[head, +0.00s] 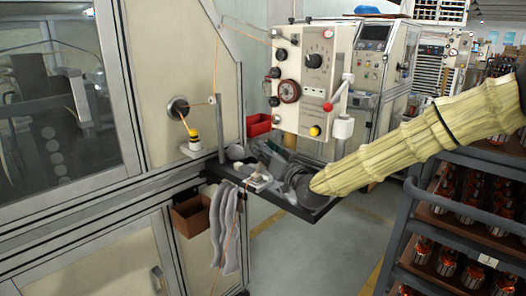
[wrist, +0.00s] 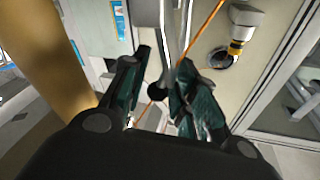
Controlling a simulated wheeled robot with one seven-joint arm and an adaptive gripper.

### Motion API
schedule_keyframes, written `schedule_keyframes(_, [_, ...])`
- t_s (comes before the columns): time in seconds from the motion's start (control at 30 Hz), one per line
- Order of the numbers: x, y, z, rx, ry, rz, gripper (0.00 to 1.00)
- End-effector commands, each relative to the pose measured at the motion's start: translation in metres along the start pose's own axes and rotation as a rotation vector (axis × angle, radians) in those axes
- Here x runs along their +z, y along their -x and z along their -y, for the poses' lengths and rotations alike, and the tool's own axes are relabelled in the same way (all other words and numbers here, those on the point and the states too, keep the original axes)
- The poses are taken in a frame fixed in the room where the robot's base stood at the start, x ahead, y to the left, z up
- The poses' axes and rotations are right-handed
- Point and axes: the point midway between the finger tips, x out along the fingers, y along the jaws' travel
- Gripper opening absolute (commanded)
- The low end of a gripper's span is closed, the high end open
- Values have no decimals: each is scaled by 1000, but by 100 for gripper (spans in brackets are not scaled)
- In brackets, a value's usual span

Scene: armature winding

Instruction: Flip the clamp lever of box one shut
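A beige control box (head: 318,80) with dials and knobs hangs at the centre of the head view. My gripper (head: 285,170) is over the dark tray below the box, partly hidden by my sleeved arm. In the wrist view my gripper (wrist: 160,98) is open. A grey lever (wrist: 172,45) with a black ball end (wrist: 158,91) stands between its fingers, close to the right finger. Contact is unclear.
The dark tray (head: 316,212) holds cluttered grey parts, with grey gloves (head: 226,228) hanging from its front. A machine cabinet (head: 162,75) with a wire guide (head: 178,108) stands left. A rack of wound parts (head: 400,225) stands right. Orange wire (wrist: 207,25) runs beside the fingers.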

Motion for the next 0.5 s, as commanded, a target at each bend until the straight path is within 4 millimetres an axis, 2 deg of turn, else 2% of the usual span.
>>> schedule_keyframes(0.3, [0,-1,5,-7,-2,3,31])
schedule_keyframes(0.5, [-20,-3,10,-6,0,1,31])
